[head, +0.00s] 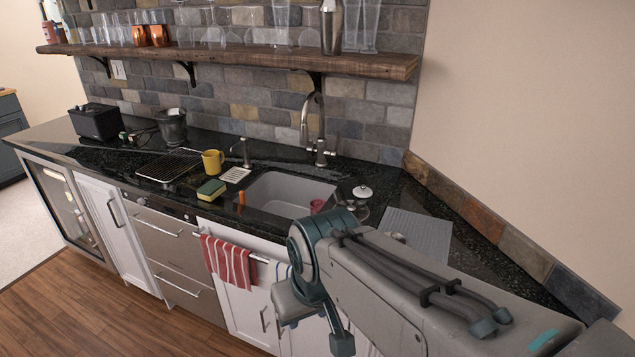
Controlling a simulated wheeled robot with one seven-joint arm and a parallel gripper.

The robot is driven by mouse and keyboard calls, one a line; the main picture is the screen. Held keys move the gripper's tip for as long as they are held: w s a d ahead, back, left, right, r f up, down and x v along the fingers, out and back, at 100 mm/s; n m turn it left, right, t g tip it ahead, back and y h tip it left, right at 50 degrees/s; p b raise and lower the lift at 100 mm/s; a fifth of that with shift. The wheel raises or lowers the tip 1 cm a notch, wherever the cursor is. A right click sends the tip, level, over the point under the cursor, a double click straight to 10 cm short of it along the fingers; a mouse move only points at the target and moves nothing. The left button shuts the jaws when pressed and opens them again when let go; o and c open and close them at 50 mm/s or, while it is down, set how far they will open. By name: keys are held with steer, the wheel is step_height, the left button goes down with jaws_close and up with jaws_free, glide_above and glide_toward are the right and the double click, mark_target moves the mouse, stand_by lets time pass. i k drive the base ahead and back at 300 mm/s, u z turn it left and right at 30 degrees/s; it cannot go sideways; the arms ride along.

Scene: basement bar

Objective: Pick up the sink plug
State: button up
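A small round white piece with a dark knob (362,191) lies on the black counter just right of the sink. It may be the sink plug, but it is too small to be sure. A pinkish-red item (317,205) shows inside the white sink basin (280,190), partly hidden by the rim; I cannot tell what it is. My arm reaches in from the lower right. My gripper (318,325) hangs low in front of the white cabinets, short of the counter and below its front edge. Its fingers are partly hidden, so its opening does not show.
The tap (318,130) rises behind the sink. A green-yellow sponge (211,191), an orange item (241,198) and a yellow mug (212,162) stand left of it. A grey ribbed mat (418,232) lies right. The shelf (250,62) overhangs the counter.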

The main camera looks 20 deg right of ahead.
mark_target(362, 192)
steer(key=i, duration=0.65)
steer(key=z, duration=0.8)
steer(key=i, duration=0.45)
steer(key=z, duration=0.45)
